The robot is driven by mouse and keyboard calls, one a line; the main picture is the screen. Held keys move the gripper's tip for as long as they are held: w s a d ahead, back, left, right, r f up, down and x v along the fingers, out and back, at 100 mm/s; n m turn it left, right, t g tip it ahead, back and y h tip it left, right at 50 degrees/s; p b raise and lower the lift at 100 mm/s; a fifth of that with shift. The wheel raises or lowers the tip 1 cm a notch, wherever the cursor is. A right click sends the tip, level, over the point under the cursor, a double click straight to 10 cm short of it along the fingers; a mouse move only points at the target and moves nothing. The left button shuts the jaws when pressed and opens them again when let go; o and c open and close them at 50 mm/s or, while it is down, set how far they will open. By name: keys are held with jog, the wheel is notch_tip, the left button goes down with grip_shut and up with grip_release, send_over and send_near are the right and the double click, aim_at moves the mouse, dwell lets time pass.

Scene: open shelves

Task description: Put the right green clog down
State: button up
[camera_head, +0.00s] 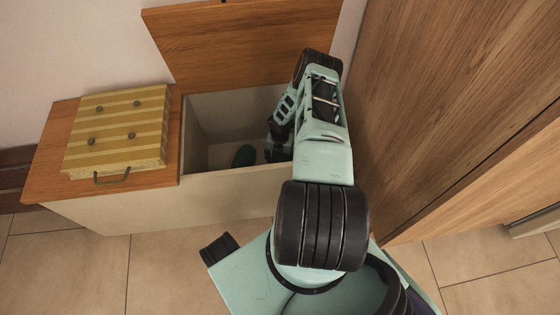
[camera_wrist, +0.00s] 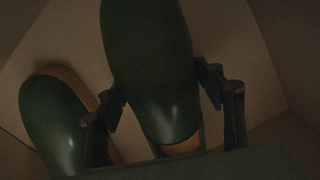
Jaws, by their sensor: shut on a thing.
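My gripper (camera_head: 276,148) reaches down into the open bench compartment (camera_head: 205,125). In the wrist view its two fingers (camera_wrist: 160,95) are shut on the right green clog (camera_wrist: 150,55), one on each side of it. This clog is dark green with a tan sole edge. Another green clog (camera_wrist: 54,128) lies to the left, lower down on the compartment floor. One green clog also shows in the head view (camera_head: 244,156), left of my gripper. Whether the held clog touches the floor is hard to tell.
The bench's wooden lid (camera_head: 245,45) stands open at the back. A striped yellow box with a handle (camera_head: 118,130) sits on the bench top to the left. A tall wooden cabinet (camera_head: 455,110) stands close on the right. The compartment walls are close around my gripper.

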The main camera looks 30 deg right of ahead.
jog(key=shift+f, duration=0.15)
jog(key=o, duration=1.6)
jog(key=shift+c, duration=0.2)
notch_tip(320, 180, up, 12)
jog(key=p, duration=0.4)
jog(key=shift+r, duration=0.2)
